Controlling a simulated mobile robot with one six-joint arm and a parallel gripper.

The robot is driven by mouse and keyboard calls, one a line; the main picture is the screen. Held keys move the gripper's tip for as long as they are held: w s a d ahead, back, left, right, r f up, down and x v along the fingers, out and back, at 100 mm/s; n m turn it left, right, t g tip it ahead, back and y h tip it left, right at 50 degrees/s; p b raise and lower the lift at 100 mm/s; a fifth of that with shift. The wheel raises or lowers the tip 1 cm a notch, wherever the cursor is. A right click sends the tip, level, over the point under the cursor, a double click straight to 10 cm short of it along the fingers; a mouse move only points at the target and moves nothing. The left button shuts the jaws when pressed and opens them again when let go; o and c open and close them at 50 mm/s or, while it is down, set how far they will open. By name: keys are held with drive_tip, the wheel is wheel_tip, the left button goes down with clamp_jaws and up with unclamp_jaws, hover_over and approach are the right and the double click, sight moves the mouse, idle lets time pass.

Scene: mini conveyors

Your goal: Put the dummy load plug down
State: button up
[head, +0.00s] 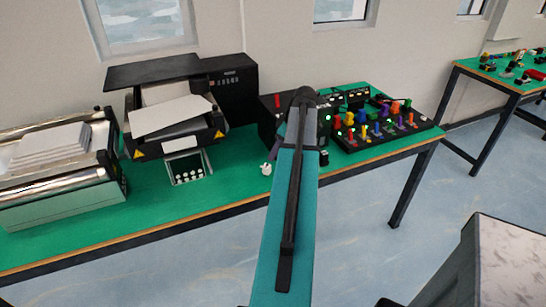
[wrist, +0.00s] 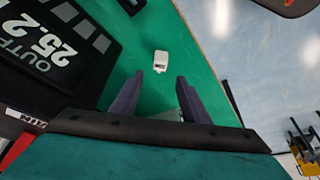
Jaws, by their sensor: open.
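A small white block-like piece with a dark slot, which looks like the dummy load plug (wrist: 161,58), lies on the green bench top (wrist: 153,22) in the wrist view. My gripper (wrist: 160,75) is open, its two dark fingers apart, with the white piece just beyond the fingertips and clear of them. A pale shape shows low between the fingers, too hidden to name.
A dark unit with a display reading 25.2 (wrist: 50,45) stands close on the left in the wrist view. A board of coloured connectors (head: 385,128) is right of my arm. A printer-like machine (head: 172,115) is left. The bench's front edge is near.

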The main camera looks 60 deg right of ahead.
drive_tip(key=shift+v, duration=0.95)
